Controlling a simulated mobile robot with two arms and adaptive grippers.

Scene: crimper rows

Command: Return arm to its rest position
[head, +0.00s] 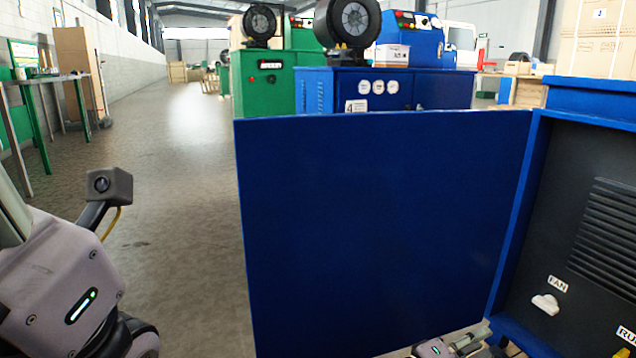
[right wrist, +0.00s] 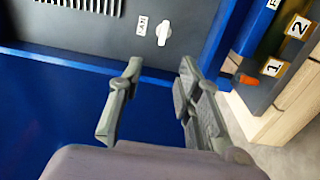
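My right gripper (right wrist: 160,70) is open in the right wrist view, with nothing between its fingers. In the head view only a small part of my right gripper (head: 470,345) shows at the bottom edge, by the lower corner of the open blue door (head: 385,220). A white knob labelled FAN (head: 545,303) sits on the dark panel of the blue cabinet (head: 590,95). The knob (right wrist: 163,32) also shows beyond the fingertips in the right wrist view, apart from them. My left arm is at the left of the head view; its fingers are out of frame.
Blue and green machines (head: 270,80) stand behind the door. A green-legged bench (head: 45,85) is at the far left. The floor (head: 180,170) between is clear. In the right wrist view, a part with labels 1 and 2 and an orange knob (right wrist: 247,79) is at the right.

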